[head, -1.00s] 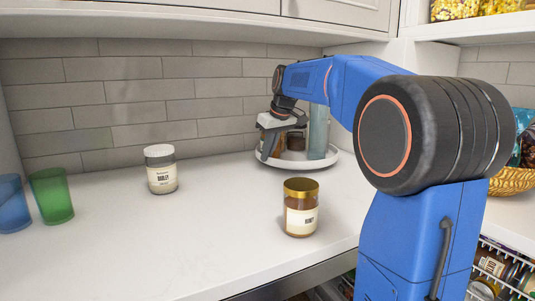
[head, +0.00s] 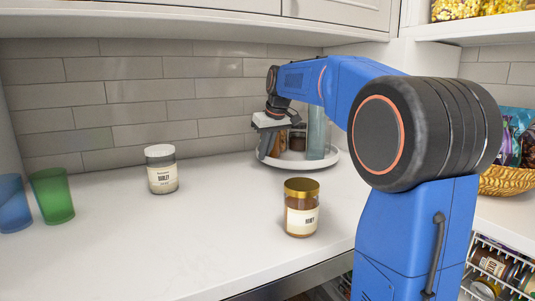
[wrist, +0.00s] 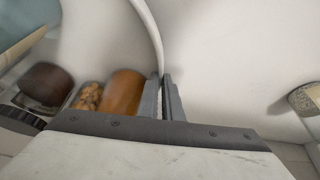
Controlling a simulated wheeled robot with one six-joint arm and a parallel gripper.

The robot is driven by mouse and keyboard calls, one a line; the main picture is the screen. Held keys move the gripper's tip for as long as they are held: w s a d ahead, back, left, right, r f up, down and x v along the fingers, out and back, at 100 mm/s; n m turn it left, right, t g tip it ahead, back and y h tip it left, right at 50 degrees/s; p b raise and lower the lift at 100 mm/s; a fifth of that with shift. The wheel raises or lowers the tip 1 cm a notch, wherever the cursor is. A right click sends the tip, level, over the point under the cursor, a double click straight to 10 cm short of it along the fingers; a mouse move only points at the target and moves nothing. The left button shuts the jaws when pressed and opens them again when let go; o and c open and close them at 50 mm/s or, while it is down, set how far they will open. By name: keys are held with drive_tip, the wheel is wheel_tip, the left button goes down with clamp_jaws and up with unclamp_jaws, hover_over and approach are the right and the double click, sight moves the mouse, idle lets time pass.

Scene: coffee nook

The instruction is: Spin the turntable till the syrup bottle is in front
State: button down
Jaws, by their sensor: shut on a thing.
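The white round turntable (head: 326,163) stands at the back right of the counter, with its rim also curving through the wrist view (wrist: 147,22). My gripper (head: 265,153) is at its left side, fingers pointing down; in the wrist view its two fingers (wrist: 164,98) are shut on the rim. On the turntable stand a tall blue-grey container (head: 317,133) at the right, a dark brown jar (wrist: 47,84), a jar of nut-like pieces (wrist: 88,97) and an orange-brown container (wrist: 122,93). I cannot tell which is the syrup bottle; my gripper partly hides the items.
A honey jar (head: 301,208) with a gold lid stands in front of the turntable. A barley jar (head: 161,170) stands to the left. Green (head: 52,196) and blue (head: 13,203) cups are at the far left. The counter between them is clear.

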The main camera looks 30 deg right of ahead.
drive_tip(key=shift+w+a+m+h, duration=0.1)
drive_tip(key=shift+w+m+h, duration=0.4)
drive_tip(key=shift+w+m, duration=1.1)
drive_tip(key=shift+w+n, duration=0.25)
drive_tip(key=shift+n, duration=0.05)
drive_tip(key=c, duration=2.2)
unclamp_jaws()
drive_tip(key=shift+r, duration=0.1)
drive_tip(key=shift+v, duration=3.7)
